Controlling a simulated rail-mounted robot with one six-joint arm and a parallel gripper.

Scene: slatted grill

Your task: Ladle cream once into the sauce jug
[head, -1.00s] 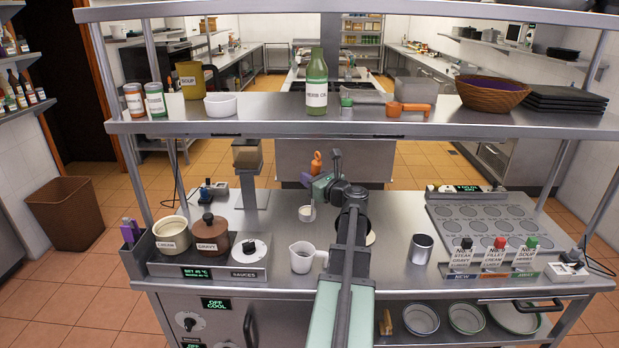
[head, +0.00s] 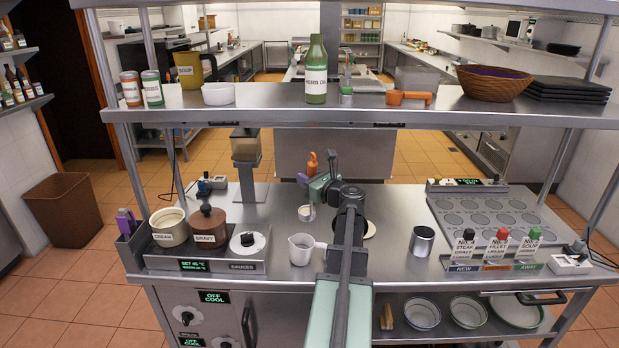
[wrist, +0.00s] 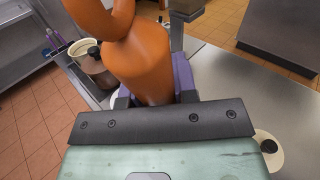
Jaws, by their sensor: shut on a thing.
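My gripper (head: 314,184) is shut on the orange handle of the ladle (head: 312,164). The handle also fills the upper middle of the wrist view (wrist: 145,65). The ladle's small pale cup (head: 306,213) hangs below the gripper, apart from the jug in the picture; I cannot tell what is in it. The white sauce jug (head: 301,250) stands upright on the counter, nearer than the cup, just left of my arm. The cream pot (head: 168,228), labelled CREAM, stands open at the left in the sauce warmer. The jug's inside is not clear.
The lidded gravy pot (head: 208,226) stands right of the cream pot. A dispenser on a post (head: 246,165) rises behind. A metal cup (head: 422,241) and labelled bottles (head: 497,248) are at right. A loaded shelf (head: 270,118) crosses above the counter.

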